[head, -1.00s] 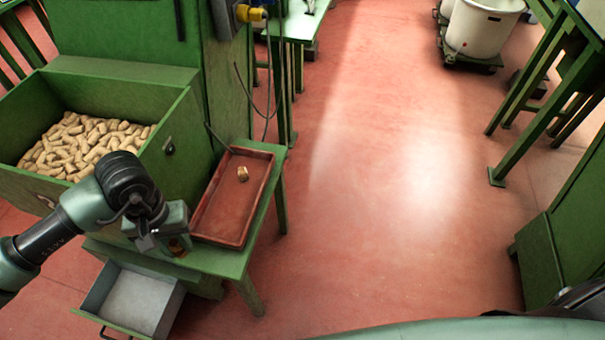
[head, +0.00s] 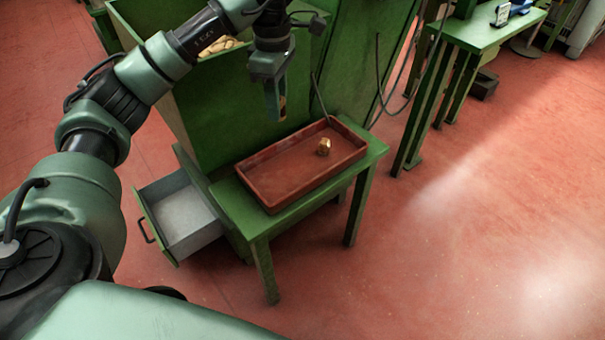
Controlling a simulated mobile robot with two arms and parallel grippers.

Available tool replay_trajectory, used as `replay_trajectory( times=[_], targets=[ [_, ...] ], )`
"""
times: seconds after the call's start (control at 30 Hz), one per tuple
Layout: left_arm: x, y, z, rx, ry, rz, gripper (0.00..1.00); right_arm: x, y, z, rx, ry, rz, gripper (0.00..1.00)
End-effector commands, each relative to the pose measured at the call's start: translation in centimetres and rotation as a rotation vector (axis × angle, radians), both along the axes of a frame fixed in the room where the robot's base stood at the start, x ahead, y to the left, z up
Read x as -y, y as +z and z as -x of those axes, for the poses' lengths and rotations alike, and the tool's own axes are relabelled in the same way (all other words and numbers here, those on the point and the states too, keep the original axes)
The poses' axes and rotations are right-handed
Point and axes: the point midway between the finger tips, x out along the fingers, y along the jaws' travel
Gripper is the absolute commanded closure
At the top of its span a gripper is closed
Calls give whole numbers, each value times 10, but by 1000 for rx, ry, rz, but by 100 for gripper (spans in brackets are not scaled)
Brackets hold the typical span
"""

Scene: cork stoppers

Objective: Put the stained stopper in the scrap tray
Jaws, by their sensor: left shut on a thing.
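My left gripper (head: 275,103) hangs above the back left part of the rust-red tray (head: 272,204), pointing down. It is shut on a small tan-brown thing, seemingly a stopper (head: 283,102), mostly hidden by the fingers. I cannot make out a stain on it. The tray lies on a green table and is apart from the gripper. Another cork stopper (head: 323,146) lies inside the tray towards its right end. My right gripper is not in view.
A tall green bin (head: 215,115) stands behind the tray, its cork contents mostly hidden by my arm. An open grey drawer (head: 186,222) juts out left of the green table (head: 236,205). A thin cable hangs behind the tray. The red floor at right is clear.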

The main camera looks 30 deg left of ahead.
Motion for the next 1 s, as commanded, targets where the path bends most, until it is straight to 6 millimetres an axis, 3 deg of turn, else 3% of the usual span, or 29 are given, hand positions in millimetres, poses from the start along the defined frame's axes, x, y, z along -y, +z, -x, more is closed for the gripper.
replay_trajectory(
  times=[0.27,0.4,0.6,1.0],
  targets=[
    [-1,-39,1,-6,28,1,100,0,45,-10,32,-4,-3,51],
    [-1,-71,1,-6,28,-1,100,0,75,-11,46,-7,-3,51],
    [-1,-123,1,-5,27,-1,100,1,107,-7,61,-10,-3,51],
    [-1,-173,1,-3,26,-1,100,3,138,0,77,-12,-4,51]
  ],
)
